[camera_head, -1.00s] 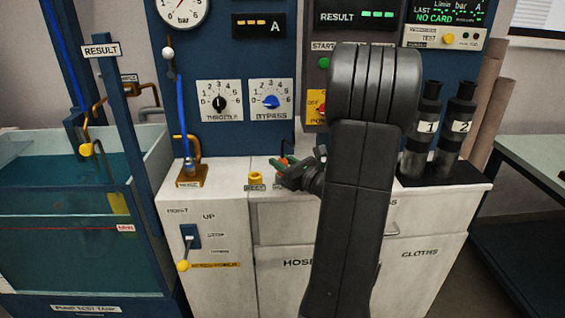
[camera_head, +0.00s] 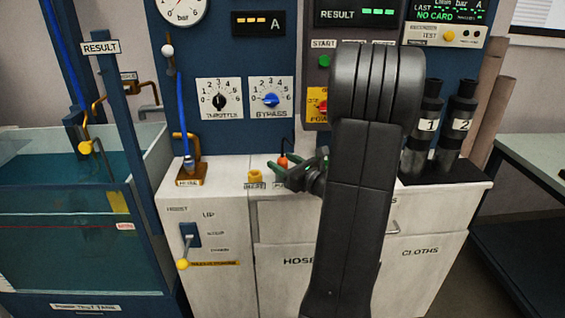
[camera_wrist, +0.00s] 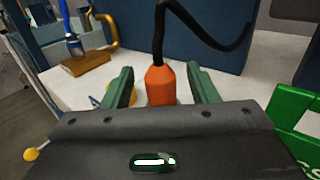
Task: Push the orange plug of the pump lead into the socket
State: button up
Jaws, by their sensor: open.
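The orange plug (camera_head: 283,161) stands upright on the white cabinet top, with its black lead rising from its top. In the wrist view the plug (camera_wrist: 160,87) sits between the two green fingers of my gripper (camera_wrist: 161,86), with a gap on each side. My gripper (camera_head: 285,163) is open around the plug and does not hold it. The plug's lower end is hidden behind the gripper body, so I cannot see how it sits in a socket. A yellow socket (camera_head: 255,177) with a label stands just left of the plug.
A brass fitting (camera_head: 191,175) with a blue hose stands on the cabinet top further left. Two black-capped cylinders (camera_head: 424,130) stand at the right. The blue panel (camera_head: 240,137) rises close behind the plug. A water tank (camera_head: 70,235) is at the far left.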

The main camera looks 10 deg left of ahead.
aim_at(282, 157)
jog(key=v, duration=1.3)
jog(key=shift+a, duration=0.1)
dwell(0.3)
jog(key=x, duration=1.3)
jog(key=shift+w+a, duration=0.25)
jog(key=shift+w, duration=0.05)
jog(key=shift+s+d, duration=0.1)
jog(key=v, duration=1.3)
jog(key=x, duration=1.3)
notch_tip(282, 157, up, 6)
jog(key=p, duration=0.5)
jog(key=shift+f, duration=0.15)
